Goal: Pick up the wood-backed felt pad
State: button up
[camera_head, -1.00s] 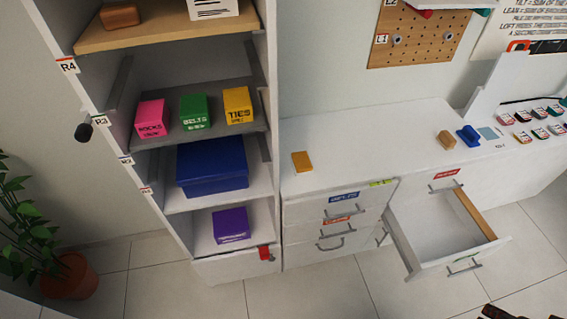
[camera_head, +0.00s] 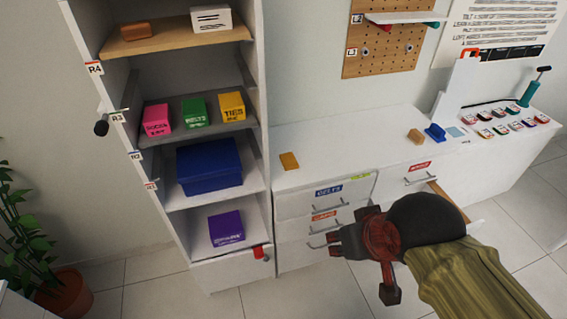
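Several small blocks could be the wood-backed felt pad, and their surfaces are too small to tell which it is. A tan wooden block (camera_head: 415,136) lies on the white counter beside a blue object. A flat orange-yellow block (camera_head: 289,161) lies at the counter's left end. A brown rounded block (camera_head: 137,31) lies on the top wooden shelf. My gripper (camera_head: 338,241) is in front of the drawers, pointing left, apart from all these blocks. Its fingers are small and dark, so their opening is unclear. I see nothing held in it.
Pink (camera_head: 157,120), green (camera_head: 195,112) and yellow (camera_head: 232,106) boxes fill one wardrobe shelf. Blue (camera_head: 208,167) and purple (camera_head: 226,229) boxes sit below. The counter's middle (camera_head: 350,140) is clear.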

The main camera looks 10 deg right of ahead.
aim_at(415, 136)
jog(key=u, duration=0.5)
jog(key=l+u, duration=0.15)
jog(key=u, duration=0.35)
jog(key=l+u, duration=0.1)
jog(key=u, duration=0.4)
jog(key=l+u, duration=0.1)
jog(key=u, duration=0.35)
jog(key=l+u, duration=0.1)
jog(key=u, duration=0.9)
jog(key=l+u, duration=0.1)
jog(key=u, duration=0.4)
jog(key=k+u, duration=0.1)
jog(key=k, duration=0.5)
jog(key=k+j+u, duration=0.1)
jog(key=k, duration=0.5)
jog(key=k+z, duration=0.15)
jog(key=k, duration=0.15)
jog(key=z, duration=0.45)
jog(key=l+z, duration=0.15)
jog(key=z, duration=0.25)
jog(key=k+z, duration=0.1)
jog(key=z, duration=0.35)
jog(key=l+z, duration=0.15)
jog(key=z, duration=0.25)
